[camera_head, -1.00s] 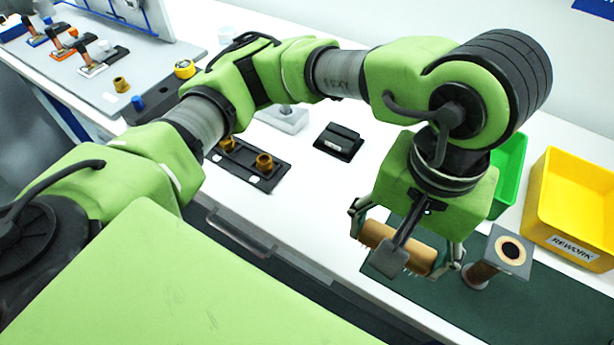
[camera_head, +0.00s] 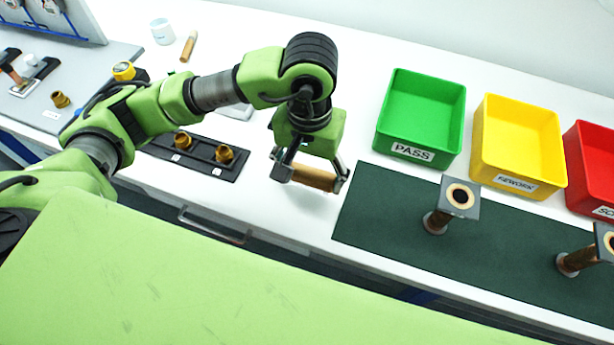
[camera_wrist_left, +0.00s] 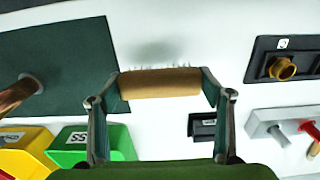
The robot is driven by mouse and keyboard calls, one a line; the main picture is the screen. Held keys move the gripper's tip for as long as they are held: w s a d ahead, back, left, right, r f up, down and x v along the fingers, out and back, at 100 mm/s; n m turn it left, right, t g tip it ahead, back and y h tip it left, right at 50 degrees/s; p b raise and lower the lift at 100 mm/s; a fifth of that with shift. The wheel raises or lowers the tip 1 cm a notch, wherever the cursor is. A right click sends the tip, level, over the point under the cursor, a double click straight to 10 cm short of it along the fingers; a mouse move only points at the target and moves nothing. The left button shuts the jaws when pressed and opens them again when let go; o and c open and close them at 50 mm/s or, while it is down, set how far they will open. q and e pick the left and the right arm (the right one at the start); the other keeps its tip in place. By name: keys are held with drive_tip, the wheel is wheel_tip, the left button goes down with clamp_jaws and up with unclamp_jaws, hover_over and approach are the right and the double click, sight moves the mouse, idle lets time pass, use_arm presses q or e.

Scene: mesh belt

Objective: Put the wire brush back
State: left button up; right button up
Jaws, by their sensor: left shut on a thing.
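The wire brush (camera_head: 316,180) is a tan wooden block, held level across my left gripper (camera_head: 311,177) above the white bench. In the left wrist view the brush (camera_wrist_left: 160,84) sits between both fingers, with fine pale bristles along its far edge. My left gripper is shut on it, one finger at each end. A small black holder with a white label (camera_wrist_left: 203,124) shows in the left wrist view, to the right of the brush and apart from it. In the head view my arm and gripper hide that holder. My right gripper is not in view.
A green PASS bin (camera_head: 420,112), a yellow bin (camera_head: 518,140) and a red bin (camera_head: 590,165) stand at the right. Upright flanged parts (camera_head: 460,196) stand on the dark green mat (camera_head: 385,215). A black tray (camera_head: 200,155) with brass fittings lies left of the gripper.

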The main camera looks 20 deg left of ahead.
sight(307, 183)
use_arm(q)
drive_tip(key=f+p, duration=0.2)
drive_tip(key=f, duration=0.1)
drive_tip(key=shift+w+a, duration=0.2)
drive_tip(key=shift+a, duration=0.15)
drive_tip(key=shift+f, duration=0.4)
drive_tip(key=shift+f+b, duration=0.25)
drive_tip(key=shift+b, duration=0.2)
drive_tip(key=o, duration=1)
drive_tip(key=shift+r, duration=0.1)
